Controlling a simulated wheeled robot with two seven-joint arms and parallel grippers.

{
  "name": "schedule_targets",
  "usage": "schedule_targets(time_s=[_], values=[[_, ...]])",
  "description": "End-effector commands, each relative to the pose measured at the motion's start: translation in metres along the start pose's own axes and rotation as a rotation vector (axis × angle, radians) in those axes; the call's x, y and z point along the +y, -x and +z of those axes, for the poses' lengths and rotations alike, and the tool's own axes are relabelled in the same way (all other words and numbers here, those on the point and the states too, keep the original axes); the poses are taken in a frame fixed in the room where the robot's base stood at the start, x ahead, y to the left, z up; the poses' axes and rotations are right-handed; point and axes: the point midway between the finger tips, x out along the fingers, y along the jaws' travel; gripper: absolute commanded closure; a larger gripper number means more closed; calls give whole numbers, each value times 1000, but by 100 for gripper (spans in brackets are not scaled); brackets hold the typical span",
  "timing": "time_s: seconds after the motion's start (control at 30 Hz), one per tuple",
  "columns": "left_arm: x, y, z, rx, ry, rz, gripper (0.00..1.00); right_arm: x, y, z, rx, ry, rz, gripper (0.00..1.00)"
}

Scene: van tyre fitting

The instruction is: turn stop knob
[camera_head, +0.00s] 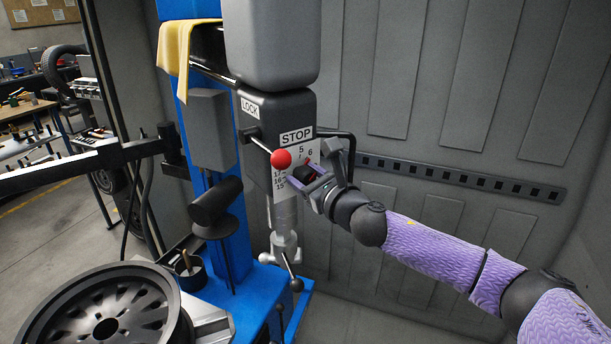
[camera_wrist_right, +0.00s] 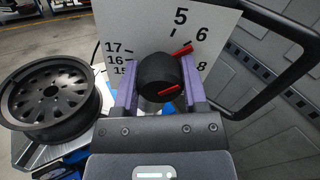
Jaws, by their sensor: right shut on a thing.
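The stop knob (camera_wrist_right: 158,78) is a black round knob on a white number dial under the STOP label (camera_head: 296,137). A red pointer (camera_wrist_right: 181,51) beside it points up and right, just below the 6, and a red mark shows on its face. My right gripper (camera_wrist_right: 160,92) has its purple fingers on either side of the knob and is shut on it. In the head view the right gripper (camera_head: 311,177) comes in from the right and partly hides the dial. My left gripper is not in view.
A red ball lever (camera_head: 281,158) stands out just left of the dial. A black bar handle (camera_wrist_right: 286,60) curves close to the right of the gripper. A wheel rim (camera_head: 108,312) lies at lower left, and a yellow cloth (camera_head: 178,48) hangs above left.

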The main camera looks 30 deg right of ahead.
Motion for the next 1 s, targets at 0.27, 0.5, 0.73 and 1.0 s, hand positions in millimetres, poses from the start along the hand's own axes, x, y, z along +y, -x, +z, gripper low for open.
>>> schedule_targets(time_s=[0.27,0.5,0.73,1.0], values=[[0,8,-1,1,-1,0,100,0,0,2,0,-192,2,100],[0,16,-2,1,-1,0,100,-1,0,2,-1,-421,0,100],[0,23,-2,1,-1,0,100,-1,0,1,0,-639,0,100],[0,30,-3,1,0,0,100,-1,0,1,-1,-896,-1,100]])
